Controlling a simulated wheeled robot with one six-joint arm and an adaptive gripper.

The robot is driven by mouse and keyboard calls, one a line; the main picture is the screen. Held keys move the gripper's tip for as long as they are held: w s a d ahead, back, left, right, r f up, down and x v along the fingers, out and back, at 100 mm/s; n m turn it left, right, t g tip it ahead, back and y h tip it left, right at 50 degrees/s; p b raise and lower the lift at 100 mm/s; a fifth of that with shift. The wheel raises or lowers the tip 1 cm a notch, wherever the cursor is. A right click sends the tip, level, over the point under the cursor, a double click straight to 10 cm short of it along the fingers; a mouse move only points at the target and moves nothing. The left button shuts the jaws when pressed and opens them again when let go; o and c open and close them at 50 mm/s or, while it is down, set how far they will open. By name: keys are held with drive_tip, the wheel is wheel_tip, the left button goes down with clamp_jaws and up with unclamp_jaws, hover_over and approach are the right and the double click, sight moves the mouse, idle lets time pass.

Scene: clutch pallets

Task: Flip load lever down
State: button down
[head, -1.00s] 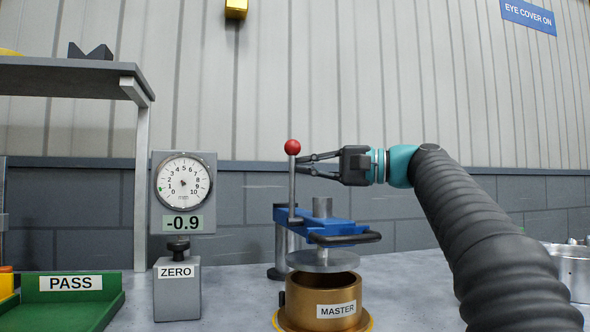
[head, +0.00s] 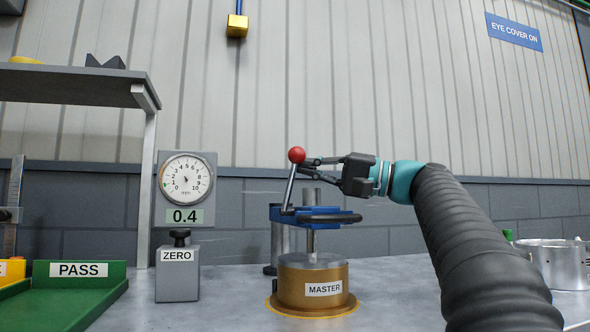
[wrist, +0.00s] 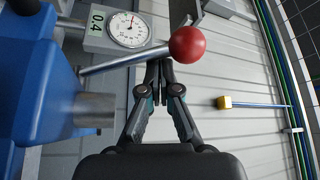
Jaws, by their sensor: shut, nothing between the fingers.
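The load lever (head: 289,187) is a grey rod with a red ball knob (head: 297,155), rising from the blue press head (head: 320,214) and tilted to the right at its top. The press plate (head: 311,260) rests on the brass MASTER cylinder (head: 303,288). My gripper (head: 310,163) is shut and empty, its fingertips right beside the knob and the rod's upper end. In the wrist view the fingertips (wrist: 160,66) lie by the lever rod just below the red knob (wrist: 188,44); I cannot tell if they touch. The dial gauge (head: 186,180) reads 0.4.
A grey ZERO block (head: 178,273) with a black knob stands left of the press. A green PASS tray (head: 72,287) is at far left under a shelf (head: 75,84). A metal pot (head: 556,262) stands at right. A yellow box (head: 237,26) hangs above.

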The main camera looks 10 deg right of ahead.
drive_tip(key=shift+s+a+f+b, duration=0.1)
drive_tip(key=shift+s+f+b, duration=0.6)
drive_tip(key=shift+s+f, duration=0.25)
drive_tip(key=shift+r, duration=0.1)
drive_tip(key=r+p, duration=0.1)
drive_tip(key=w+r+p, duration=0.1)
drive_tip(key=p, duration=0.1)
drive_tip(key=w+r+p, duration=0.1)
drive_tip(key=r+p, duration=0.1)
drive_tip(key=shift+d, duration=0.4)
drive_tip(key=s+d+f+b, duration=0.1)
drive_tip(key=s+d+f, duration=0.1)
drive_tip(key=d+f, duration=0.3)
drive_tip(key=d, duration=0.3)
drive_tip(key=shift+d+f, duration=0.15)
drive_tip(key=shift+d, duration=0.2)
drive_tip(key=shift+s+a, duration=0.1)
drive_tip(key=shift+s, duration=0.05)
